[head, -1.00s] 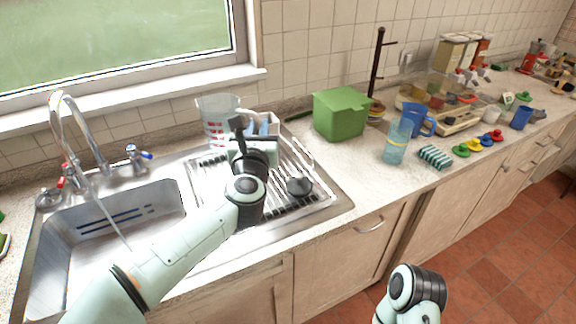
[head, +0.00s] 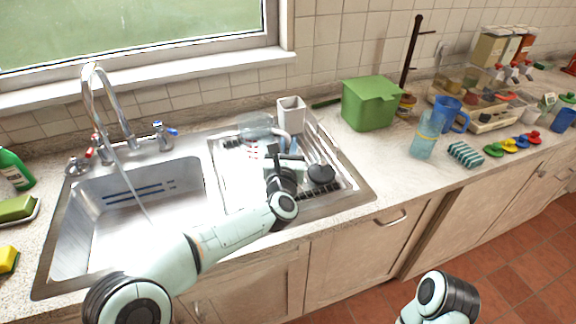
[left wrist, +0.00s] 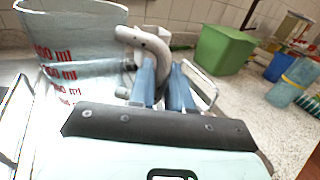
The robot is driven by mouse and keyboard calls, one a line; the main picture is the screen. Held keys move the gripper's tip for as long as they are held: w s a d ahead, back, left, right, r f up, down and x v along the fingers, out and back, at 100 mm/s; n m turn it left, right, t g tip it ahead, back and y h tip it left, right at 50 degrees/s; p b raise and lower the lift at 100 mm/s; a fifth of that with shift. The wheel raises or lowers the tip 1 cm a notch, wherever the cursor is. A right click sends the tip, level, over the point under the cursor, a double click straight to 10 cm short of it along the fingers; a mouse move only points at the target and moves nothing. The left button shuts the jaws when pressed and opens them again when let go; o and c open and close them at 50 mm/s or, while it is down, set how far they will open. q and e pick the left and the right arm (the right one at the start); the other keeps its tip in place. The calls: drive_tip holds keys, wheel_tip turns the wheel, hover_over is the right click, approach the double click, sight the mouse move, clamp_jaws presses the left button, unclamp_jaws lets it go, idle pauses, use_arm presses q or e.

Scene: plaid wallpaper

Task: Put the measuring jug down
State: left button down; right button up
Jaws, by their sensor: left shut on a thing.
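The clear measuring jug (head: 254,128) with red markings is over the metal drainboard (head: 355,190), right of the sink basin. In the left wrist view the jug (left wrist: 75,42) stands at the left, about upright, with its pale handle (left wrist: 150,42) towards my gripper. My left gripper (head: 290,150) is shut on the handle, and its blue fingers (left wrist: 165,85) show close up in the wrist view. The jug's base is partly hidden, and I cannot tell whether it touches the drainboard. Only a link of my right arm shows at the bottom right; its gripper is out of view.
A grey-white cup (head: 291,112) stands just behind the jug, and a dark round item (head: 320,173) lies to its right. A green box (head: 372,103) is further right. The tap (head: 110,110) and sink basin (head: 125,205) are left.

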use_arm(q)
wheel_tip(320, 180, down, 6)
drive_tip(key=shift+r, duration=0.15)
drive_tip(key=shift+b, duration=0.35)
drive_tip(key=c, duration=1.1)
unclamp_jaws()
drive_tip(key=shift+o, duration=0.2)
drive_tip(key=shift+s+r, duration=0.1)
drive_tip(key=shift+s, duration=0.1)
drive_tip(key=s, duration=0.4)
drive_tip(key=s+a+b, duration=0.1)
drive_tip(key=s, duration=0.2)
drive_tip(key=s+b, duration=0.1)
drive_tip(key=s, duration=0.3)
drive_tip(key=shift+s+a, duration=0.3)
drive_tip(key=shift+a, duration=0.1)
